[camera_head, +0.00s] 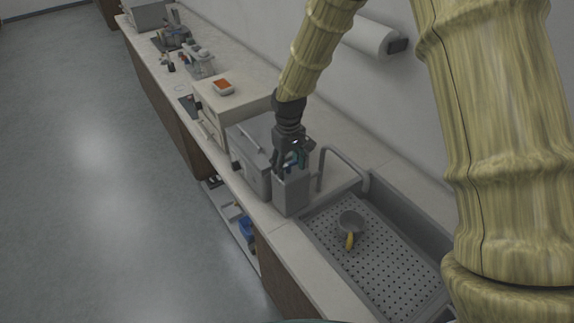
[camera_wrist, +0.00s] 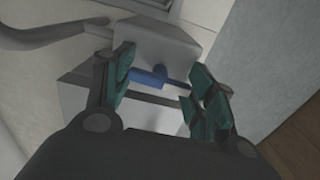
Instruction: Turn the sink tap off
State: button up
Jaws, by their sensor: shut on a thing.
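The sink tap is a grey housing (camera_head: 291,194) with a curved grey spout (camera_head: 342,161) reaching over the sink (camera_head: 395,268). In the wrist view, the tap's upper block (camera_wrist: 165,48) and the spout (camera_wrist: 42,38) show at the top. A blue tap handle (camera_wrist: 148,76), with a thin blue rod to its right, lies between my teal fingertips. My gripper (camera_head: 295,160) points down over the tap housing; it also shows in the wrist view (camera_wrist: 160,88). It is shut on the blue handle. The exact contact is partly hidden by the fingers.
A small grey pan with a yellow handle (camera_head: 350,227) lies on the perforated sink floor. A grey box-shaped machine (camera_head: 250,158) stands close left of the tap. A beige unit (camera_head: 228,112) is behind it. The wall is close on the right; open floor lies left.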

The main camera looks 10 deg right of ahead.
aim_at(288, 164)
jog(key=shift+r, duration=0.1)
jog(key=o, duration=1)
jog(key=shift+s, duration=0.1)
jog(key=shift+o, duration=0.2)
notch_tip(288, 164, up, 12)
